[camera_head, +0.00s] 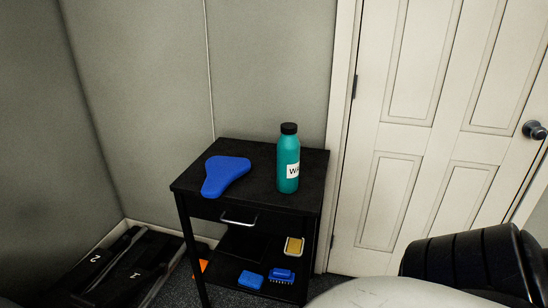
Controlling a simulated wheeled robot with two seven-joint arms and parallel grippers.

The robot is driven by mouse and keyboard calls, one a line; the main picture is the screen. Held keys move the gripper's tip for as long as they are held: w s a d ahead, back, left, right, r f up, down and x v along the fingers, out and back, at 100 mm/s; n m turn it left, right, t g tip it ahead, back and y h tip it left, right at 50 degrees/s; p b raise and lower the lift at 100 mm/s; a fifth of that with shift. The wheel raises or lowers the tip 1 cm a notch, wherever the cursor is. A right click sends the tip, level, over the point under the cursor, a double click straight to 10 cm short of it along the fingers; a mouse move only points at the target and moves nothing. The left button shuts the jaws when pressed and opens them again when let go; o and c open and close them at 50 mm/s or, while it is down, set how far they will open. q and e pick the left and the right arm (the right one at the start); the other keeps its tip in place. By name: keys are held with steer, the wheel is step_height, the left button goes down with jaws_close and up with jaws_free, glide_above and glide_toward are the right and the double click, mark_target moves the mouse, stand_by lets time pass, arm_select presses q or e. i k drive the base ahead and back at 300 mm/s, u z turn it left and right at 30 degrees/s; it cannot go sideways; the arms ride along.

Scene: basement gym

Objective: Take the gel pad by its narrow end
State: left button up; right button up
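The gel pad (225,174) is blue and shaped like a bike saddle. It lies flat on the left part of the top of a small black table (256,200). Its wide end is toward the back and right, and its narrow end points to the front left, near the table's front edge. Nothing touches it. Neither gripper shows in the head view. A black ribbed part of mine is at the lower right.
A teal bottle (288,160) with a black cap stands upright right of the pad. Below are a drawer handle (239,219), a blue brush (281,276), a blue block (250,280) and a yellow-topped item (294,246). Walls stand behind and left; a white door (425,130) is right.

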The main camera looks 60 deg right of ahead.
mark_target(221, 171)
steer(key=z, duration=2.3)
steer(key=k, duration=0.2)
steer(key=u, duration=1.75)
steer(key=i, duration=1)
steer(key=z, duration=0.2)
